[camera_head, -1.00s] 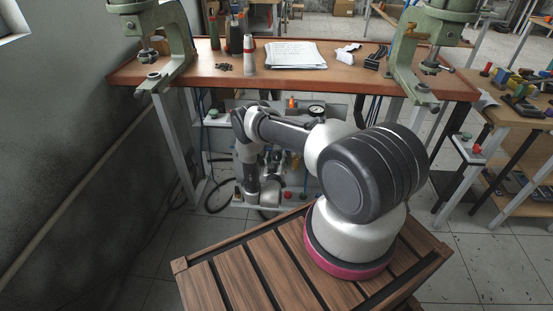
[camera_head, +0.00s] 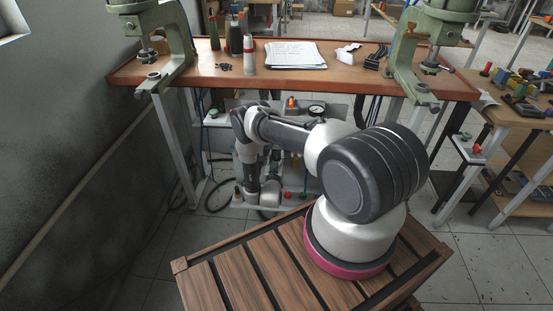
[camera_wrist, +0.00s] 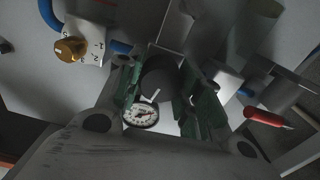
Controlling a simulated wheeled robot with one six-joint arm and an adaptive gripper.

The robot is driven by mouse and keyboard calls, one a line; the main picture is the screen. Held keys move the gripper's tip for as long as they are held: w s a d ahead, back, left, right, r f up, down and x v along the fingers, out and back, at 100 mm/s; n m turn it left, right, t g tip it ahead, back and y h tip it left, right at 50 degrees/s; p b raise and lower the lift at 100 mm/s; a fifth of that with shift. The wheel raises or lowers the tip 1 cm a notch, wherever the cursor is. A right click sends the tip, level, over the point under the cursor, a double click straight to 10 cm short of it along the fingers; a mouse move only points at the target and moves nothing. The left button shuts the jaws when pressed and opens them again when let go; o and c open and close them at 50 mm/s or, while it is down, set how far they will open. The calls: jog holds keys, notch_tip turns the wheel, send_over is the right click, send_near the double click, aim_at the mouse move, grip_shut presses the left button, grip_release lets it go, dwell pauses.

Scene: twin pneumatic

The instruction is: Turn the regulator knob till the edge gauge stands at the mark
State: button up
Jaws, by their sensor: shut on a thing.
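In the wrist view, my gripper (camera_wrist: 160,97) has its green fingers shut on a dark round regulator knob (camera_wrist: 158,78), one finger on each side. A small round gauge (camera_wrist: 140,114) with a white face and a reddish needle shows just below the knob. Its needle reading and any mark are too small to tell. In the head view, a round white-faced gauge (camera_head: 317,110) stands on the panel under the bench. I cannot tell whether it is the same gauge. My own arm hides the knob and the gripper there.
A brass knob (camera_wrist: 70,49) on a white fitting with blue hose sits at upper left in the wrist view. A red-tipped part (camera_wrist: 265,117) is at the right. The workbench (camera_head: 320,84) overhangs the panel, with green presses (camera_head: 165,45) at both ends.

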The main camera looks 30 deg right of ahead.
jog(key=m, duration=1.3)
jog(key=shift+s+m, duration=0.1)
jog(key=shift+m, duration=0.2)
jog(key=m, duration=0.7)
jog(key=shift+f, duration=0.15)
jog(key=m, duration=0.6)
jog(key=shift+m, duration=0.4)
jog(key=shift+f, duration=0.1)
jog(key=o, duration=1)
jog(key=shift+o, duration=0.2)
jog(key=v, duration=1.2)
